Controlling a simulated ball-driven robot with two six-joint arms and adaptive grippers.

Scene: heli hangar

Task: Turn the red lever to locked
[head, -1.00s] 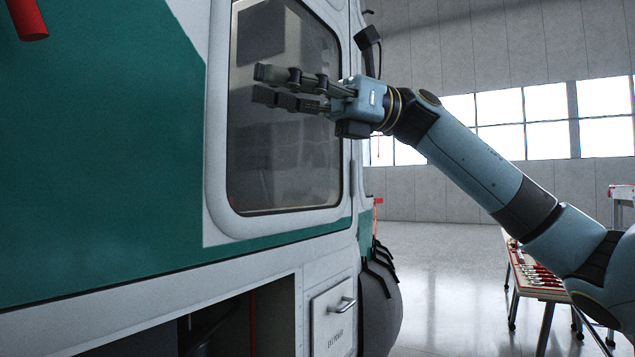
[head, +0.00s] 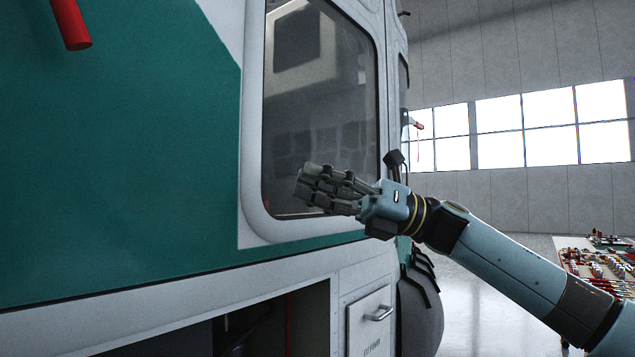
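A red lever (head: 71,24) shows at the upper left, against the green side of the helicopter (head: 130,150). It hangs down, slightly tilted, and its upper end is cut off by the picture's top edge. My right gripper (head: 305,180) is in front of the lower part of the helicopter's window, well to the right of and below the lever. Its fingers point left, look apart and hold nothing. My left gripper is out of view.
The window (head: 320,110) has a white frame. Below are an open dark bay (head: 255,325) and a small panel with a handle (head: 378,313). A table of tools (head: 598,265) stands at the right. The green side around the lever is clear.

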